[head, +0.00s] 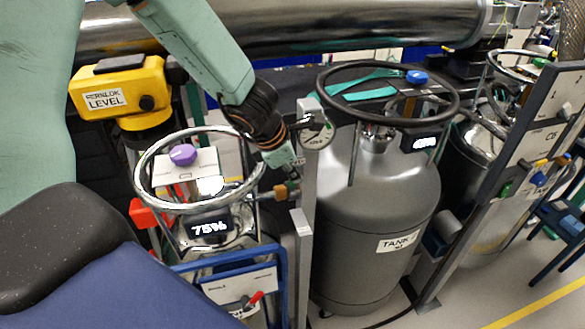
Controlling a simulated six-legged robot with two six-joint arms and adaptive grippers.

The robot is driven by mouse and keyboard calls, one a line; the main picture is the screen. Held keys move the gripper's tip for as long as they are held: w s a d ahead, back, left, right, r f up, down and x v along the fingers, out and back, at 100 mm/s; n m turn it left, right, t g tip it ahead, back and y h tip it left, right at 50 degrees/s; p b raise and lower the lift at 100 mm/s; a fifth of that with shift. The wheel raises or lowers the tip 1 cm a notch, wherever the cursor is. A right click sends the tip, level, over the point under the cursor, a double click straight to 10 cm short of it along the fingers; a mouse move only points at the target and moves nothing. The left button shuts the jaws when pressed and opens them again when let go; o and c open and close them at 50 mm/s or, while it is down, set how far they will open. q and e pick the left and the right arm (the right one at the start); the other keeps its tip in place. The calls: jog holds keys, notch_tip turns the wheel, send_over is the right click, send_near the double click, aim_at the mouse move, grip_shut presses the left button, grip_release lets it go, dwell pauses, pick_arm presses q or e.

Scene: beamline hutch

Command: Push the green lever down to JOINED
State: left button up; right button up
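My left gripper (286,170) comes down from the top left, its fingers pointing down beside a grey upright post (304,200). Its tips are close to a brass fitting (288,190) on the post; I cannot tell whether they touch. The fingers are small and overlap, so their gap does not show. I cannot make out a green lever for certain or read the word JOINED; a lever at the fitting may be hidden behind the gripper. A small green part (505,188) shows on the panel at the right. My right gripper is not in view.
A small dewar with a ring handle (150,200) and a 75% display (209,228) stands left of the post. A pressure gauge (317,132) and a large grey tank (365,250) stand right of the gripper. A yellow level (120,88) is at the left.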

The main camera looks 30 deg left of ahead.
pick_arm(q)
grip_shut()
jog(key=shift+f, duration=0.1)
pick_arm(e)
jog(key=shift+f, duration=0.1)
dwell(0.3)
